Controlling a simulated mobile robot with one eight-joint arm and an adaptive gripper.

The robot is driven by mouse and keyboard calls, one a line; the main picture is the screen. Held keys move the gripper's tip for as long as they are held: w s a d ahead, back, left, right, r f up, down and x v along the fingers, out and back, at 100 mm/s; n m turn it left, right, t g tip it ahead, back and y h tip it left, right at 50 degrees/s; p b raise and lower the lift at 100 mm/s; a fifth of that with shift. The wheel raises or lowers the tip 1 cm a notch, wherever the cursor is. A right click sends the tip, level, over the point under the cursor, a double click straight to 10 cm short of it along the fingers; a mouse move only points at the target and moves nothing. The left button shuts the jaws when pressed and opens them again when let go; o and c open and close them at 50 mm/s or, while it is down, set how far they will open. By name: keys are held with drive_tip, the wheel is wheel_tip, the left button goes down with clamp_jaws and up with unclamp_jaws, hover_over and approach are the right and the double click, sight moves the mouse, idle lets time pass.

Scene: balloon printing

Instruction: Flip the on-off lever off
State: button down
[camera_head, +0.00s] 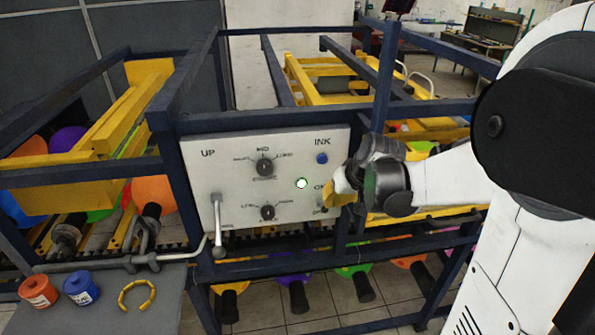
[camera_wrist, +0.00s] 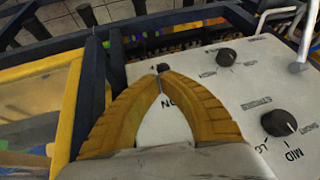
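The white control panel (camera_head: 230,183) faces me in the head view. Its on-off lever (camera_head: 324,207) is small and dark at the lower right, partly covered by my gripper (camera_head: 340,190). In the wrist view the dark lever tip (camera_wrist: 163,67) shows just past my yellow fingertips (camera_wrist: 161,76). The fingertips meet, with bare panel and part of the "ON" label visible between the curved fingers. I cannot tell whether the tips touch the lever, and its position is hard to read.
The panel also carries an upper knob (camera_head: 265,167), a lower knob (camera_head: 267,212), a blue ink button (camera_head: 322,158), a lit round lamp (camera_head: 301,183) and a long metal lever (camera_head: 218,225) at left. Dark blue frame bars (camera_head: 380,75) stand close beside my gripper.

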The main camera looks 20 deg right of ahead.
drive_tip(key=shift+x, duration=0.85)
drive_tip(key=shift+s+f+b, duration=0.15)
drive_tip(key=shift+s+b, duration=0.05)
drive_tip(key=shift+b, duration=0.3)
drive_tip(key=shift+s+a+f+t+h+b, duration=0.15)
drive_tip(key=shift+f+t+b, duration=0.2)
drive_tip(key=shift+t+b, duration=0.35)
drive_tip(key=shift+s+f+t+h+b, duration=0.25)
drive_tip(key=shift+t+b, duration=0.25)
drive_tip(key=shift+b, duration=0.3)
drive_tip(key=t+b, duration=0.1)
drive_tip(key=b, duration=0.1)
drive_tip(key=f+t+b, duration=0.1)
drive_tip(key=b, duration=0.1)
drive_tip(key=shift+s+f+n, duration=0.25)
drive_tip(key=shift+n, duration=0.05)
drive_tip(key=shift+s+a+f+t+h+b, duration=0.1)
drive_tip(key=shift+f+t+h+b, duration=0.45)
drive_tip(key=shift+t+b, duration=1.1)
drive_tip(key=shift+f+g+b, duration=0.25)
drive_tip(key=shift+f+b, duration=0.7)
drive_tip(key=shift+b, duration=0.55)
drive_tip(key=shift+r, duration=0.15)
